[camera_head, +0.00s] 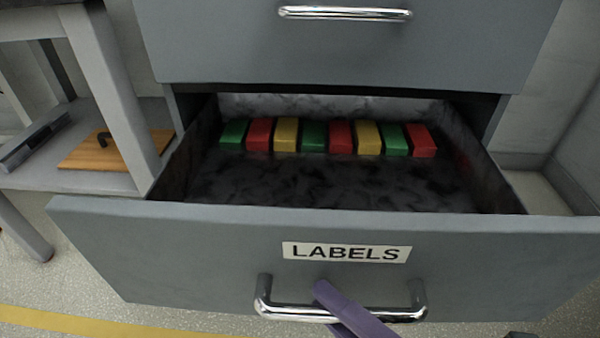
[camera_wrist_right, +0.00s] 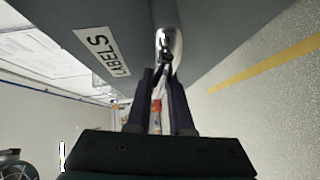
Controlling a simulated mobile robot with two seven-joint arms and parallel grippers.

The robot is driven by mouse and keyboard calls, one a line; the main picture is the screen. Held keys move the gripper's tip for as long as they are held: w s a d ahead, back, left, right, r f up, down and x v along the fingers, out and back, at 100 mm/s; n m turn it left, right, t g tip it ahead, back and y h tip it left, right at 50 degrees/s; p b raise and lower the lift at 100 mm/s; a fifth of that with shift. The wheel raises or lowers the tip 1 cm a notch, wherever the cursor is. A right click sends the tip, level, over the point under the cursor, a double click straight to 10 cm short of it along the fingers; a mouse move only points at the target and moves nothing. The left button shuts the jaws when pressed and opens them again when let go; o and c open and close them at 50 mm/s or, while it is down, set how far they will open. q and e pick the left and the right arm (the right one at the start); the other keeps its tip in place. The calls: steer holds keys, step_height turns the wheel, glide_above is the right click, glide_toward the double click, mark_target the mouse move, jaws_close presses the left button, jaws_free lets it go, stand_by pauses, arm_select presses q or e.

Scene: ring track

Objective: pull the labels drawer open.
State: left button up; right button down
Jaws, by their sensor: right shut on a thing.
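The labels drawer (camera_head: 200,240) is grey and stands well out of its cabinet, with a white LABELS sign (camera_head: 346,252) on its front. Its chrome handle (camera_head: 285,311) is below the sign. My right gripper (camera_head: 335,300) is at the handle, its purple fingers crossing the bar, and it is shut on the handle. The right wrist view shows the dark fingers reaching the chrome handle (camera_wrist_right: 166,42) beside the sign (camera_wrist_right: 102,52). A row of several green, red and yellow blocks (camera_head: 313,136) lies at the back of the drawer. My left gripper does not show.
A closed upper drawer (camera_head: 345,50) with its own chrome handle (camera_head: 345,13) is above. At left a grey bench (camera_head: 110,90) has a low shelf with a wooden board (camera_head: 115,150). A yellow line (camera_head: 60,320) crosses the speckled floor.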

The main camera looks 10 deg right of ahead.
steer(key=shift+s+a, duration=0.2)
steer(key=shift+s, duration=0.45)
steer(key=c, duration=1.1)
jaws_free()
steer(key=p+v, duration=0.2)
steer(key=v, duration=0.8)
steer(key=shift+p, duration=0.3)
steer(key=shift+w, duration=0.1)
